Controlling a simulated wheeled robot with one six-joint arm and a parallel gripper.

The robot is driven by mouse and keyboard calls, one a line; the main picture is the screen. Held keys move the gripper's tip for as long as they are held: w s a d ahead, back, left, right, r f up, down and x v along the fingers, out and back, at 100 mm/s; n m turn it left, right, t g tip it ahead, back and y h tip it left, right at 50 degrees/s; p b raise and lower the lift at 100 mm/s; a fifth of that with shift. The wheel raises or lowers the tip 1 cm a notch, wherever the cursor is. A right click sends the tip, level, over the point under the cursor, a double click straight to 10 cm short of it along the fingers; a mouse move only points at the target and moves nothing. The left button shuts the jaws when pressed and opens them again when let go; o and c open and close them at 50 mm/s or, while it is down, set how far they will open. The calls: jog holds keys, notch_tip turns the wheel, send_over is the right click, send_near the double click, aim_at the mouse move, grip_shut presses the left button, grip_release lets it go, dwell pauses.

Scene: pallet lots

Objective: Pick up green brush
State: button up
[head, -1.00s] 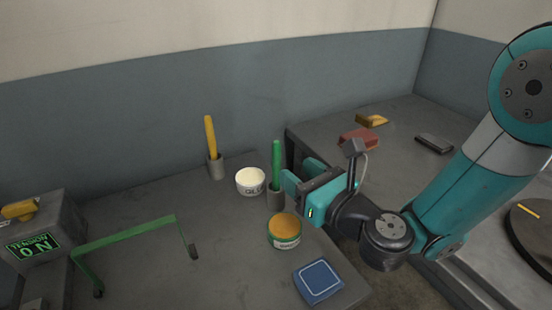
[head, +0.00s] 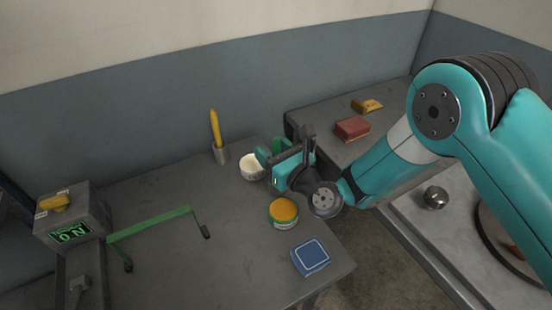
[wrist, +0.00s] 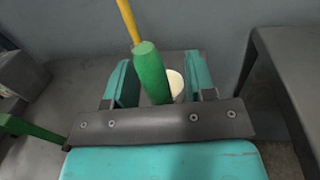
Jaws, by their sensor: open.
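The green brush stands upright with its thick green handle (wrist: 151,72) between the two teal fingers of my gripper (wrist: 160,76) in the wrist view. My gripper is open, and gaps appear on both sides of the handle. In the head view my gripper (head: 282,155) covers most of the brush, and only a bit of green handle (head: 278,144) shows behind it. The holder under the brush is hidden there.
A white tub (head: 252,168) is close left of my gripper. An orange-topped tin (head: 283,212) and a blue box (head: 310,256) are nearer. A yellow-handled brush (head: 215,128) stands in a grey cup (head: 220,154). A green bar frame (head: 155,222) is at left.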

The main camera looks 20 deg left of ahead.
jog(key=shift+w+a, duration=0.15)
grip_shut()
